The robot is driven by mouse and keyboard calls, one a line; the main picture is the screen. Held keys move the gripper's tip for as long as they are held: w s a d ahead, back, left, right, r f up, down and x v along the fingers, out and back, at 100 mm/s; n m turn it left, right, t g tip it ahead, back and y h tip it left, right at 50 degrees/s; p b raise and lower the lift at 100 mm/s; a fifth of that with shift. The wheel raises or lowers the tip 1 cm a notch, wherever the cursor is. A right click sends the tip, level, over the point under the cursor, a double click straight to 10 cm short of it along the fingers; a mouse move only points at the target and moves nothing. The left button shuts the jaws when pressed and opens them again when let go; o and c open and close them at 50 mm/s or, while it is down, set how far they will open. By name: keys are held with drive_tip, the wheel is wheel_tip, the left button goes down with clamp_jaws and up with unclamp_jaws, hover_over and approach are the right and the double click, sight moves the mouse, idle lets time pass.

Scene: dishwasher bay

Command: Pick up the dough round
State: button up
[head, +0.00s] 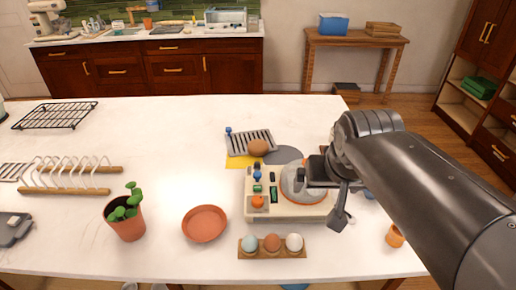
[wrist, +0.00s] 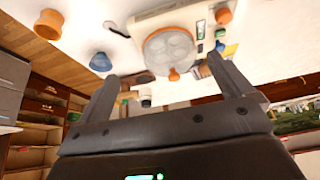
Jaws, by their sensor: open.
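A brown, rounded lump (head: 258,147), which looks like the dough round, rests on a grey slatted rack (head: 238,140) near the middle of the counter in the head view. My gripper (head: 335,200) is to the right of and nearer than the lump, over the right side of a cream-coloured device, apart from the lump. In the wrist view my gripper (wrist: 168,88) has its two fingers spread wide, with nothing held between them. The device's round clear top (wrist: 168,50) shows beyond the fingers.
The cream device (head: 258,211) with coloured knobs stands in front of the rack. An egg holder (head: 272,254), a terracotta saucer (head: 204,223), a potted plant (head: 127,228) and a small orange pot (head: 395,236) stand nearby. The counter's back right is clear.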

drive_tip(key=w+a+r, duration=0.1)
drive_tip(key=w+a, duration=0.1)
drive_tip(key=w, duration=0.7)
drive_tip(key=m+g, duration=0.1)
drive_tip(key=m, duration=0.1)
hover_over(258, 144)
drive_tip(key=s, duration=0.2)
drive_tip(key=shift+h, duration=0.4)
drive_tip(key=f, duration=1.4)
drive_tip(key=shift+s+a+f, duration=0.15)
drive_tip(key=shift+a+f, duration=0.25)
drive_tip(key=x, duration=0.5)
drive_tip(key=shift+d+f, duration=0.15)
drive_tip(key=shift+d, duration=0.05)
drive_tip(key=c, duration=1.3)
drive_tip(key=shift+o, duration=0.2)
